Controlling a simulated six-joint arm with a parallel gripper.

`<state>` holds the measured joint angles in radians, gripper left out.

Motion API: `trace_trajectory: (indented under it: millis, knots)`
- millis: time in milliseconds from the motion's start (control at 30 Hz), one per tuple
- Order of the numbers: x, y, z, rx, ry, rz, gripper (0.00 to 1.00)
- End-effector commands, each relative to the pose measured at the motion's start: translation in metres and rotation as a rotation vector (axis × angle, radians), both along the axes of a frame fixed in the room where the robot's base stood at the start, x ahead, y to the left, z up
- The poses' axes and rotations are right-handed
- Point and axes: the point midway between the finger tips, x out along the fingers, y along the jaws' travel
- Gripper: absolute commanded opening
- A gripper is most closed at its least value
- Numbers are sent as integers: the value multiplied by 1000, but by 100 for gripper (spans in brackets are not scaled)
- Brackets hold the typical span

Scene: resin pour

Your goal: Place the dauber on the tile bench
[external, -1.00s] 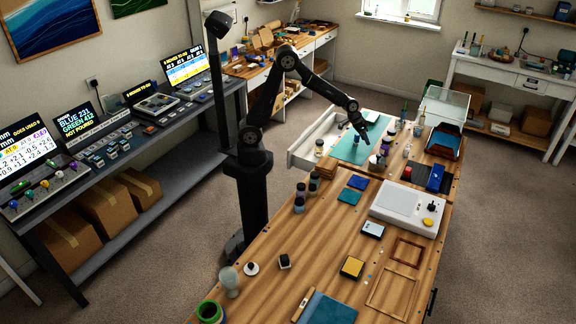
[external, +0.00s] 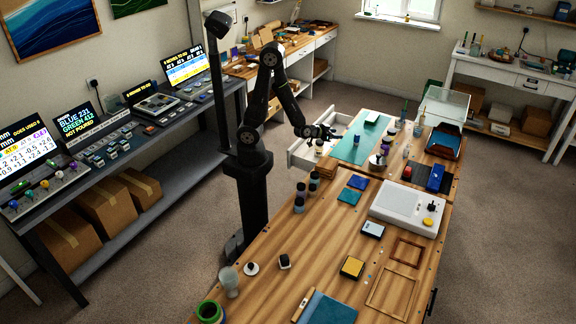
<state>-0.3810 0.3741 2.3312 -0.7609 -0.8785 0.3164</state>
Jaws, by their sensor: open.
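My gripper (external: 332,134) is open, with nothing seen between its fingers. It hangs at the left edge of the teal mat (external: 349,151), above the pulled-out white drawer (external: 303,154). No thing can be named as the dauber with certainty at this size. A small dark block with a pale top (external: 284,261) and a white disc with a dark knob (external: 251,268) stand on the near part of the long wooden bench (external: 310,236). Which surface is the tile bench is not clear; this wooden bench carries flat blue and teal squares (external: 349,196).
Small jars (external: 300,198) stand along the bench's left edge. A small jar (external: 319,146) stands just below my gripper. A white box with a yellow knob (external: 407,205) is on the right. Empty wooden frames (external: 393,292) lie near. The bench's middle is mostly clear.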

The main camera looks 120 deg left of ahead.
Motion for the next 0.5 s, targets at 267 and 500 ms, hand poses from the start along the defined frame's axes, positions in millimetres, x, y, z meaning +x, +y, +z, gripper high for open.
trace_trajectory:
  millis: [267,500]
  knots:
    - [22,36,-16,-1,1,4,50]
    - [45,71,-31,-1,1,3,50]
